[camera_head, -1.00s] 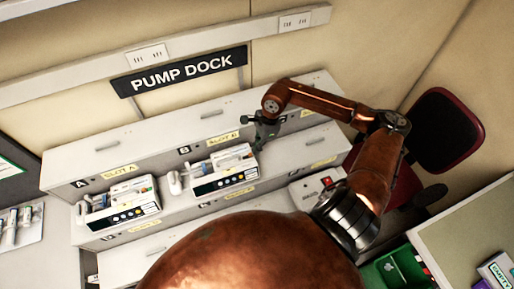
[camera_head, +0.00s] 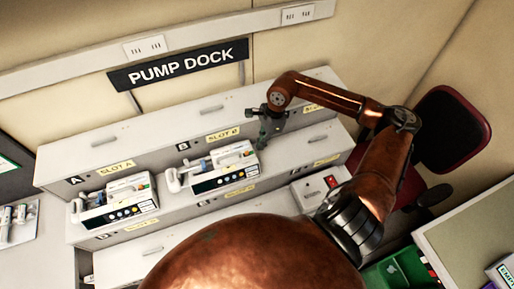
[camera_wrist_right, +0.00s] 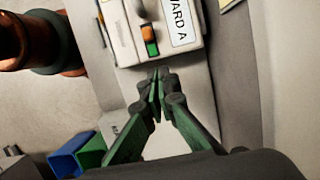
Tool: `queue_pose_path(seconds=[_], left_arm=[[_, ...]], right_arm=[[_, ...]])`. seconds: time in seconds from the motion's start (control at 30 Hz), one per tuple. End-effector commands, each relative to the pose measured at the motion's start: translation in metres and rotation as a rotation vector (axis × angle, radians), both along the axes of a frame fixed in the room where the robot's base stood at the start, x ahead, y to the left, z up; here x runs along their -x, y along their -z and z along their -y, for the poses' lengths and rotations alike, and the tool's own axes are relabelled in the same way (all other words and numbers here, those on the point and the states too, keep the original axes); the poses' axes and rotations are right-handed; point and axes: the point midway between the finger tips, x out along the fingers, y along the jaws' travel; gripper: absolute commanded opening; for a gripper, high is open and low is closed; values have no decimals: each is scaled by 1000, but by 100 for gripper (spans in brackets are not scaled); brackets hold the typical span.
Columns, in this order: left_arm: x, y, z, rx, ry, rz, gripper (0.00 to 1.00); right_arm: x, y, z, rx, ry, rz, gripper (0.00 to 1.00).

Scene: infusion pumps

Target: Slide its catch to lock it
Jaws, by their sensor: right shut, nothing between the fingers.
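A white pump (camera_head: 224,178) with a row of buttons sits in slot B of the grey dock (camera_head: 300,148). In the right wrist view, the side of the pump (camera_wrist_right: 125,38) carries a small catch (camera_wrist_right: 148,33) with an orange part above a green patch, beside a label reading WARD A. My right gripper (camera_head: 263,142) is at the pump's right end, by its upper corner. In the wrist view its green fingers (camera_wrist_right: 158,76) are shut and empty, just below the pump's edge and below the catch. Whether they touch the pump is unclear. My left gripper is not in view.
Another pump (camera_head: 120,210) sits in slot A to the left. A white box with a red switch (camera_head: 331,182) stands right of slot B's pump. A dark red chair (camera_head: 452,128) and a green bin (camera_head: 398,272) are at the right. Free dock surface lies right of the gripper.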

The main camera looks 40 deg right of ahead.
Motion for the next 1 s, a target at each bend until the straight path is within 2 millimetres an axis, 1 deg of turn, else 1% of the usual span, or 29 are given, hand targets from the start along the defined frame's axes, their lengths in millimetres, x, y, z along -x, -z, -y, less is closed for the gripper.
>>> queue_pose_path(seconds=[0.03,0.1,0.2,0.3,0.43,0.63,1.0], left_arm=[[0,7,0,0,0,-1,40],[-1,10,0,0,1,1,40],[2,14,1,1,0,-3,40],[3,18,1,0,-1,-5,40],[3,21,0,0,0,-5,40],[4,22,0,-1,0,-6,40],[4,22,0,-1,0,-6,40]], right_arm=[[-1,-5,7,4,-1,3,0],[0,-23,10,5,-3,4,0],[2,-45,15,4,-2,4,0],[4,-64,20,5,-1,2,0],[5,-83,24,3,-2,1,0],[6,-96,26,1,-2,0,0],[7,-97,26,1,-2,-1,0]])
